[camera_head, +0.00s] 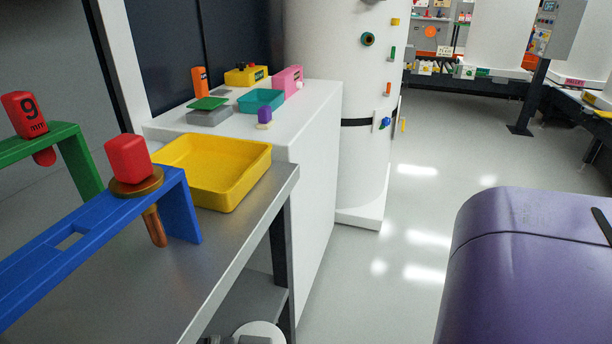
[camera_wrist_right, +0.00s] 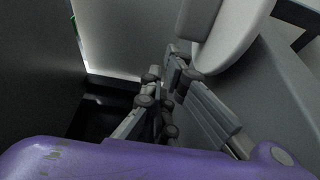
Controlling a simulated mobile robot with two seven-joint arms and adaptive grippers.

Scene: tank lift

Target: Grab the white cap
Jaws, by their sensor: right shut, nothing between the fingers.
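No white cap can be told for certain. A small white knob (camera_head: 299,85) sits at the right side of a pink box (camera_head: 288,79) on the white cabinet in the head view; I cannot tell whether it is the cap. My right gripper (camera_wrist_right: 163,80) shows in the wrist view, its grey fingers shut and empty, beyond a purple part of my arm. It touches no object that I can make out.
A steel table (camera_head: 245,221) holds a yellow tray (camera_head: 235,198), a blue stand (camera_head: 88,233) and a green stand (camera_head: 75,150), each with a red-handled piece. The white cabinet (camera_head: 318,135) bears small coloured items. A white tank (camera_head: 335,60) stands behind. The floor (camera_head: 425,180) beyond is open.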

